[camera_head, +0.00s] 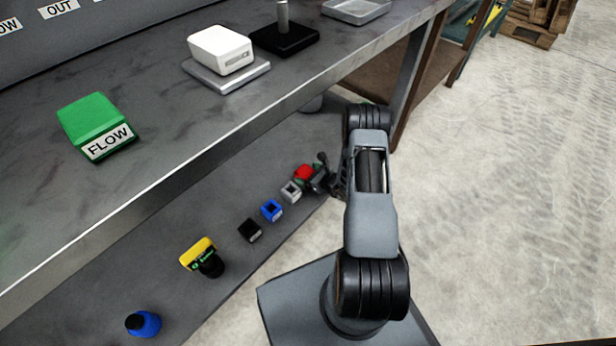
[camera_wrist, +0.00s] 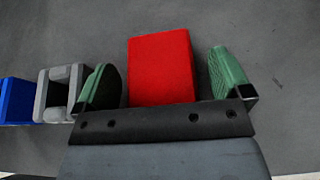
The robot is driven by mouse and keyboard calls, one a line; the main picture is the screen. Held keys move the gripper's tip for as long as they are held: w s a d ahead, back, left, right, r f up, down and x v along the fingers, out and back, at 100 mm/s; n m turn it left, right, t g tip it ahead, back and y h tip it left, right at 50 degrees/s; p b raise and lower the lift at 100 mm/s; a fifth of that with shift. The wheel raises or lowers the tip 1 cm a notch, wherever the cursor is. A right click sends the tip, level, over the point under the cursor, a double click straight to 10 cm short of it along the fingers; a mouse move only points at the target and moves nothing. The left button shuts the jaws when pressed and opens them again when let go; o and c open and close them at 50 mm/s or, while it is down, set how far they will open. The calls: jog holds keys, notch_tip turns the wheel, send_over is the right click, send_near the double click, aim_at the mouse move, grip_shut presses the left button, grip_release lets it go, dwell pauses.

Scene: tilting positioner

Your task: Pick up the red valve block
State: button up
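The red valve block (camera_wrist: 162,68) stands between the two green-padded fingers of my gripper (camera_wrist: 164,85) in the wrist view. A narrow strip of grey shows between the block and the right finger, and the left finger is close to the block's left side. The fingers look open around it, not clamped. In the head view the red block (camera_head: 304,172) is on the lower shelf at the end of a row of blocks, and my gripper (camera_head: 309,178) reaches it from the right, partly hiding it.
Left of the red block a grey block (camera_head: 291,191) stands close to my left finger. A blue block (camera_head: 271,210), a black block (camera_head: 250,230), a yellow-black device (camera_head: 199,253) and a blue item (camera_head: 145,323) follow along the shelf (camera_head: 170,300). The worktop edge (camera_head: 170,195) overhangs behind.

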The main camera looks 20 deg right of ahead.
jog(key=shift+r, duration=0.1)
jog(key=c, duration=1.4)
jog(key=shift+c, duration=0.2)
